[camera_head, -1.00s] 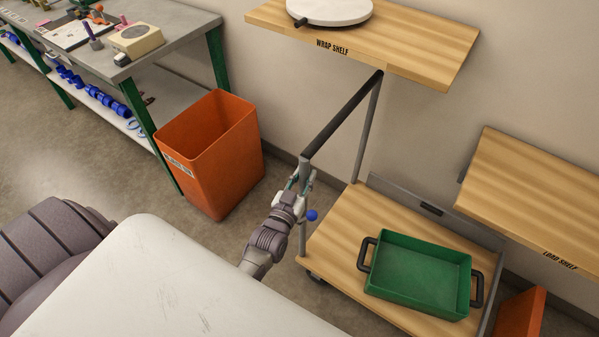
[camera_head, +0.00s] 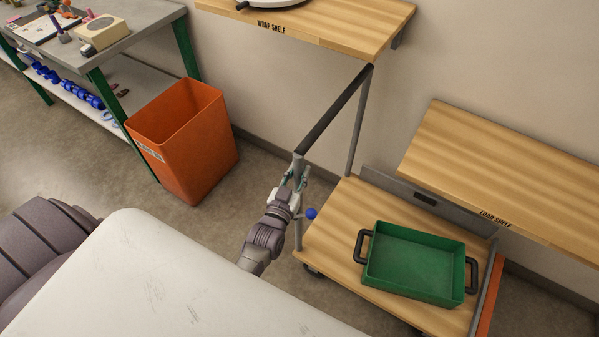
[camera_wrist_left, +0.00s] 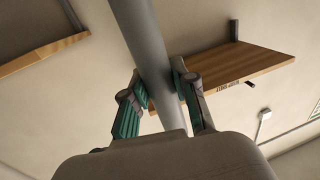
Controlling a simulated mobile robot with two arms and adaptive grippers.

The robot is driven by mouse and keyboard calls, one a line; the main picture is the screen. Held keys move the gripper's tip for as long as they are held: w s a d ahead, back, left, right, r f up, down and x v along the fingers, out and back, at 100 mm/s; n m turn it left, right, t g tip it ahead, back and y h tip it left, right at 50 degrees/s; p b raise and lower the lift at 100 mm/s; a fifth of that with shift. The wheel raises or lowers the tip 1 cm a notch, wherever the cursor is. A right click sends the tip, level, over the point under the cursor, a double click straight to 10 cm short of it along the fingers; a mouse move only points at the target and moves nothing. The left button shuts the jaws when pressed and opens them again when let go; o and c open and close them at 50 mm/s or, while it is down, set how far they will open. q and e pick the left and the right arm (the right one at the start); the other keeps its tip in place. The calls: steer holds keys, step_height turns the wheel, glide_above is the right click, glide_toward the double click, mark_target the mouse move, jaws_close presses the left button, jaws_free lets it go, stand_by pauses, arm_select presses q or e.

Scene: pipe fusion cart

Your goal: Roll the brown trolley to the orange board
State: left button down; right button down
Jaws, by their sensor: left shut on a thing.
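The brown trolley (camera_head: 335,225) has a wooden deck on castors and grey posts with a black push bar (camera_head: 335,110) across the top. My left gripper (camera_head: 296,178) is shut on the near grey post, just below the bar's end. In the left wrist view, its two teal-padded fingers (camera_wrist_left: 163,90) close around the post (camera_wrist_left: 146,45). The orange board (camera_head: 489,295) shows as a narrow upright strip just past the trolley's right end; I cannot tell if they touch. My right gripper is not in view.
A green tray with black handles (camera_head: 415,232) sits on the deck. The load shelf (camera_head: 510,170) and wrap shelf (camera_head: 350,25) are on the wall. An orange bin (camera_head: 190,150) stands left, near a green-legged workbench (camera_head: 150,25). Floor between bin and trolley is clear.

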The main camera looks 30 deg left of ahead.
arm_select(q)
steer(key=c, duration=0.9)
jaws_free()
steer(key=shift+a, duration=0.1)
steer(key=s, duration=0.4)
steer(key=s+d, duration=0.1)
steer(key=s, duration=0.7)
steer(key=shift+d, duration=0.25)
steer(key=shift+f, duration=0.1)
